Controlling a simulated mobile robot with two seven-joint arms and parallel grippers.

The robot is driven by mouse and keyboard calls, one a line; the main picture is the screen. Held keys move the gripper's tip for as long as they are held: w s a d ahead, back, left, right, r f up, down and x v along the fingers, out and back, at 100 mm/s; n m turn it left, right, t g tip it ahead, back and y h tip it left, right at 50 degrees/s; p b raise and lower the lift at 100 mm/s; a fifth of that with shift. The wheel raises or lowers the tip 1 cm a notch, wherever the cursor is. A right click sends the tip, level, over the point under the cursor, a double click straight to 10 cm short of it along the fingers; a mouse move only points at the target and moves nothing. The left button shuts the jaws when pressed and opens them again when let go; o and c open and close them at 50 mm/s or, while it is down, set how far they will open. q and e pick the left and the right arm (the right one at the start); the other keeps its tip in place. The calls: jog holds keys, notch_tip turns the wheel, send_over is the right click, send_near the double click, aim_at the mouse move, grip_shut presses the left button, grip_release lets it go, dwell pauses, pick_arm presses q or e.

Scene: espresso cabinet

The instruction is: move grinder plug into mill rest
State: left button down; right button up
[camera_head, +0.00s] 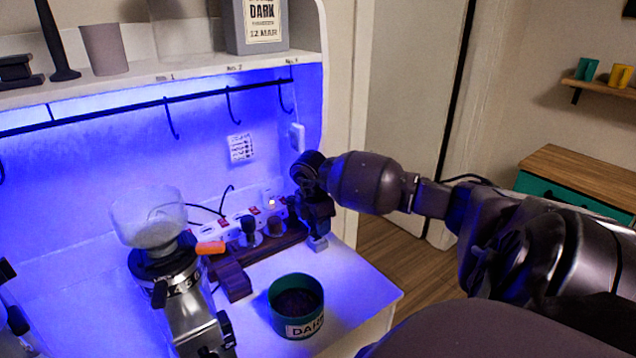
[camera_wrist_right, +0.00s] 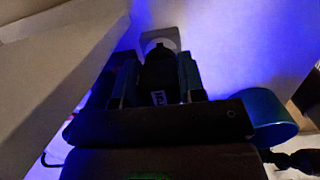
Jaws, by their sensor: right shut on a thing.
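My right gripper (camera_head: 317,222) points down near the right end of the white power strip (camera_head: 208,240), close to the back wall. It is shut on a dark thing, which I take to be the grinder plug; a pale grey end (camera_head: 318,243) shows below the fingers. In the right wrist view the dark plug (camera_wrist_right: 160,72) sits between the fingers, with a pale round part behind it. The grinder (camera_head: 165,265) with its clear hopper stands at the left. A dark wooden rest (camera_head: 234,281) lies in front of the strip; I cannot tell which part is the mill rest.
A green tin (camera_head: 297,306) stands at the counter's front right and also shows in the right wrist view (camera_wrist_right: 268,115). Dark knobbed pieces (camera_head: 249,229) stand by the strip. Hooks hang from a rail (camera_head: 150,102) under the shelf. Bare counter lies right of the tin.

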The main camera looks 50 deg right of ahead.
jog(key=shift+f+b, duration=0.4)
jog(key=shift+f, duration=0.4)
jog(key=o, duration=1.1)
jog(key=r, duration=0.3)
jog(key=a+r, duration=0.1)
jog(key=r, duration=0.6)
jog(key=shift+w+a+r+b, duration=0.15)
jog(key=shift+a+r+b, duration=0.15)
jog(key=shift+r, duration=0.05)
